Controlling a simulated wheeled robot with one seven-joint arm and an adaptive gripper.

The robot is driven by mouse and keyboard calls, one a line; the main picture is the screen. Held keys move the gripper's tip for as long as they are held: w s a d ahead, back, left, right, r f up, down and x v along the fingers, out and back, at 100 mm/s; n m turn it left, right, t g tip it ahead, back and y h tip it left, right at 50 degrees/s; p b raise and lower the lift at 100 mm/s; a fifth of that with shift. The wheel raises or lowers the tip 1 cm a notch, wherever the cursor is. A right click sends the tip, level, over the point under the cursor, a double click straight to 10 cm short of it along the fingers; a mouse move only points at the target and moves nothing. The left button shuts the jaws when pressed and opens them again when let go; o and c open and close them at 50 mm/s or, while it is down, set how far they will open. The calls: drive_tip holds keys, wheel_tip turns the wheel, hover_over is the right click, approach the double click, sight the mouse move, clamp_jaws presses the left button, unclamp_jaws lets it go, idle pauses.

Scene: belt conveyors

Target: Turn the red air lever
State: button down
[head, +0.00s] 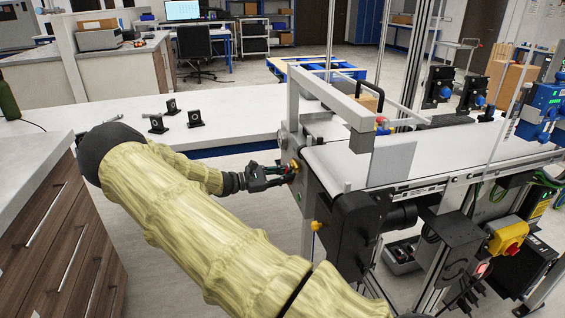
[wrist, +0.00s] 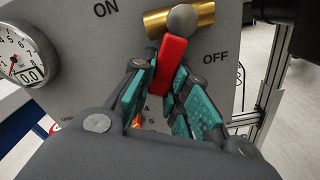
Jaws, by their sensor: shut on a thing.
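The red air lever (wrist: 170,62) shows in the wrist view, below a round grey pivot on a brass valve body (wrist: 190,18). It hangs downward and slightly left, below and between the ON and OFF markings on a grey panel (wrist: 225,75). My gripper (wrist: 166,85) has its teal-padded fingers on both sides of the lever and is shut on it. The lever's lower end is between the fingers. In the head view, my gripper (head: 285,174) is at the left end of the conveyor, where the lever is mostly hidden.
A pressure gauge (wrist: 22,62) is left of the lever. A white worktop (head: 60,140) with small black parts lies behind my arm. A wooden drawer cabinet (head: 60,235) stands left.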

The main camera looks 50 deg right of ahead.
drive_tip(key=c, duration=1.4)
unclamp_jaws()
drive_tip(key=shift+o, duration=0.2)
drive_tip(key=v, duration=1.2)
drive_tip(key=shift+d, duration=0.1)
